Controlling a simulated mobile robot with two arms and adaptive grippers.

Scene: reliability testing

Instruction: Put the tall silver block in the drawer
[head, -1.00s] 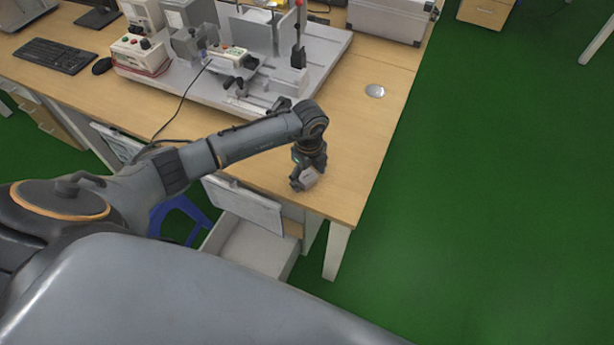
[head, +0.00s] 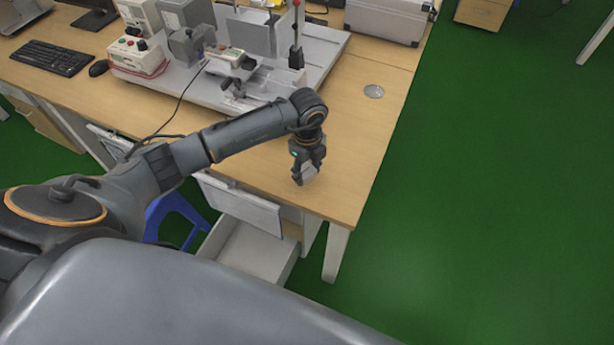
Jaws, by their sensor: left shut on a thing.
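My left gripper (head: 299,180) is over the front right part of the wooden desk, pointing down. It is shut on a small silver block (head: 308,171), which shows as a pale grey patch between and beside its fingers. Whether the block touches the desk top is not clear. The drawer (head: 241,250) is pulled out below the desk's front edge, below and to the left of the gripper. It is white inside, and the part I see is empty. A hanging white panel (head: 240,205) hides part of it. My right gripper is not in view.
The desk (head: 358,140) has a free stretch at its right end. A test rig (head: 322,62) with a red-topped post stands behind my arm. A silver case (head: 388,20) is at the back. A blue stool (head: 172,208) stands left of the drawer. Green floor lies right.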

